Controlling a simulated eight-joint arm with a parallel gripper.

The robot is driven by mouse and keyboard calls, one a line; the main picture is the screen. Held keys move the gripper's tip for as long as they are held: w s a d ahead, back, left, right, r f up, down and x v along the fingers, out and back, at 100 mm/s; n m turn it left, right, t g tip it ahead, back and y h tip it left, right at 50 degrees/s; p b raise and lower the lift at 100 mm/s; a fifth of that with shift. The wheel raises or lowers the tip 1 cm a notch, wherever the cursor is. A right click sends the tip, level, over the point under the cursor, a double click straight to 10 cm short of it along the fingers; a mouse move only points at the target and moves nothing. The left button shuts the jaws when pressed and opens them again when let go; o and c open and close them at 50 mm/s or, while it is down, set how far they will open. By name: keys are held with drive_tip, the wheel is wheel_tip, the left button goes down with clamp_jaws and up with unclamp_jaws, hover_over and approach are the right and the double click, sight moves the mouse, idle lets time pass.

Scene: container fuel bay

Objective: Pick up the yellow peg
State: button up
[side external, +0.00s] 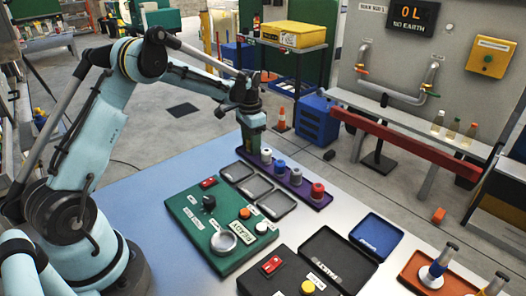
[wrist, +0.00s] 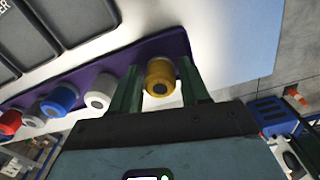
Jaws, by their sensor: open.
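The yellow peg (wrist: 160,76) stands at the end of the purple rack (wrist: 172,44) in the wrist view. My gripper (wrist: 161,82) is open, with one green finger on each side of the peg. I cannot tell whether either finger touches it. In the side view my gripper (side external: 253,140) points down over the far left end of the purple rack (side external: 305,198) and hides the yellow peg. A white peg (side external: 266,155), a blue peg (side external: 279,167), a grey-white peg (side external: 296,175) and a red peg (side external: 318,191) stand in the same row.
Grey trays (side external: 253,187) lie beside the rack. A green panel (side external: 190,225) with knobs is in front of them. A black box (side external: 258,280), a blue tray (side external: 376,236) and an orange tray (side external: 420,272) with bottles are at the right. The table's left part is clear.

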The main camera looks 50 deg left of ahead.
drive_tip(key=shift+c, duration=0.2)
drive_tip(key=c, duration=0.8)
drive_tip(key=shift+o, duration=0.2)
drive_tip(key=shift+r, duration=0.15)
